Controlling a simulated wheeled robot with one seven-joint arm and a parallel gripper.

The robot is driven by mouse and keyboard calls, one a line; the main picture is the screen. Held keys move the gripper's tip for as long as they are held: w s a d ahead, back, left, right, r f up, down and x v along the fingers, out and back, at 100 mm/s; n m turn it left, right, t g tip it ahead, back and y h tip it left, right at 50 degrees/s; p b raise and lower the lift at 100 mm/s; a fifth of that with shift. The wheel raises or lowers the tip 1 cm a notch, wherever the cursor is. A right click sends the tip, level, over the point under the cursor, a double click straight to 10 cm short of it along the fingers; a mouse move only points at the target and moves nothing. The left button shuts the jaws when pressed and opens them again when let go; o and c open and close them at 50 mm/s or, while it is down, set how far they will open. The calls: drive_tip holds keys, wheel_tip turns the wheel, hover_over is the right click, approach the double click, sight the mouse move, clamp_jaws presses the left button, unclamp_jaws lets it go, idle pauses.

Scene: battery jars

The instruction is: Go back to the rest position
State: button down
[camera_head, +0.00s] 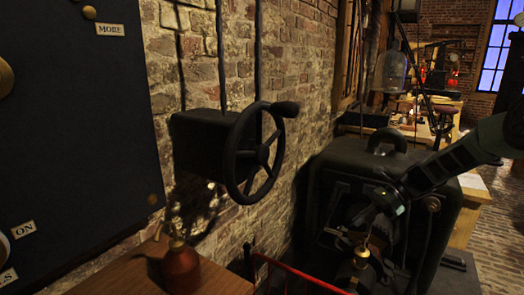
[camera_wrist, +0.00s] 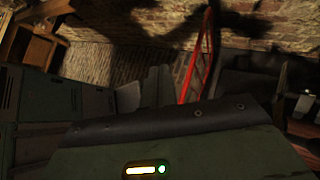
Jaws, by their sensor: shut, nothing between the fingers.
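My gripper (camera_head: 364,224) is in the right part of the head view, at the end of my arm, which comes in from the right edge. It is shut and empty. It is in front of a dark, bulky case (camera_head: 335,180) with a carry handle on top, near a small brass-topped object (camera_head: 361,256). I cannot tell whether it touches either of them. The dim light hides the exact shape of the fingers. The wrist view is dark and shows mostly green and grey body parts at close range.
A black handwheel (camera_head: 254,153) juts from a wall box on the brick wall. A red jar (camera_head: 181,268) stands on a wooden top (camera_head: 220,284) at lower left. A red rail (camera_head: 300,276) runs along the bottom; a red frame (camera_wrist: 197,62) shows in the wrist view.

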drive_tip(key=s+a+r+n+g+h+p, duration=0.1)
drive_tip(key=s+a+r+n+h+p, duration=0.15)
drive_tip(key=s+a+r+n, duration=0.5)
drive_tip(key=s+a+r+n+g+h+p, duration=0.1)
drive_tip(key=s+a+r+n+h, duration=0.4)
drive_tip(key=s+a, duration=0.5)
drive_tip(key=s+d+r+n+t+h+p, duration=0.1)
drive_tip(key=s+n, duration=0.6)
drive_tip(key=s, duration=0.3)
drive_tip(key=s+d+r+n+t+h+p, duration=0.1)
drive_tip(key=s+r+n+t, duration=0.1)
drive_tip(key=s+n, duration=0.6)
drive_tip(key=s, duration=0.3)
drive_tip(key=shift+s+d+r+h+p, duration=0.2)
drive_tip(key=shift+s+d+h+p, duration=0.1)
drive_tip(key=shift+d+h, duration=0.1)
drive_tip(key=shift+n, duration=0.25)
